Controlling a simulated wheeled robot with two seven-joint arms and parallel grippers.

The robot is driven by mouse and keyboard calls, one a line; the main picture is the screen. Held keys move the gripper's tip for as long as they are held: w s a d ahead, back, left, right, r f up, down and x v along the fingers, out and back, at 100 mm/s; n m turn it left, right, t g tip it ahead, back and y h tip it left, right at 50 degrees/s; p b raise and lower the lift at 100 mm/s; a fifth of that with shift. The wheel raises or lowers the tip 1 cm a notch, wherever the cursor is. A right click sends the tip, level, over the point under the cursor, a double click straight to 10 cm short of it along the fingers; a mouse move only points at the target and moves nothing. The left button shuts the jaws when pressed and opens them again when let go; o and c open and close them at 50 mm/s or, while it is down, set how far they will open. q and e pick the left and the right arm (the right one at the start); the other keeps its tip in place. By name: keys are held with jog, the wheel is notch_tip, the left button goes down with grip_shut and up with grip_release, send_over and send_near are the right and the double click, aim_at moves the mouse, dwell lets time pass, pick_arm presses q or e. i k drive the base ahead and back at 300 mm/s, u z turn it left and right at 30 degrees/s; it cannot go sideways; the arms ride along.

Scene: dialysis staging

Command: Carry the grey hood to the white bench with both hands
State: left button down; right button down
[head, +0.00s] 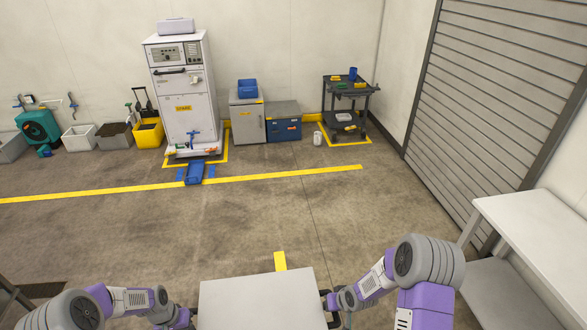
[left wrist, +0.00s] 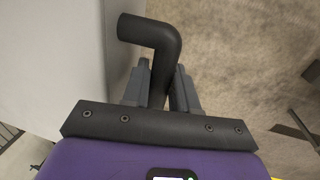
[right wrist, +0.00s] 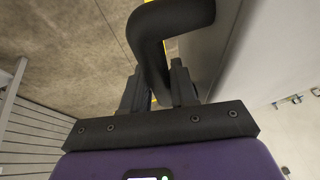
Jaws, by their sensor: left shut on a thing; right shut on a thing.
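The grey hood (head: 262,299) is a flat-topped grey box at the bottom middle of the head view, held between my two arms. My left gripper (left wrist: 160,82) is shut on a black bent handle (left wrist: 152,35) on one side of the hood. My right gripper (right wrist: 158,80) is shut on the matching black handle (right wrist: 165,22) on the other side. The hood's side wall shows beside the handle in both wrist views. Its lower part is hidden in the head view. The white bench (head: 535,230) stands at the right edge of the head view, apart from the hood, with a lower shelf.
Open concrete floor with yellow lines lies ahead. A white machine cabinet (head: 185,95) stands at the back wall, with bins to its left. A grey cabinet (head: 247,118), a blue box (head: 284,126) and a dark cart (head: 346,105) stand right of it. A grey shutter (head: 490,90) covers the right wall.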

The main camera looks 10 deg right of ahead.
aim_at(559, 241)
jog(key=z, duration=0.25)
jog(key=i, duration=0.9)
jog(key=z, duration=0.8)
jog(key=i, duration=0.6)
jog(key=z, duration=1.15)
jog(key=i, duration=0.6)
jog(key=z, duration=0.75)
jog(key=i, duration=1.85)
jog(key=z, duration=0.05)
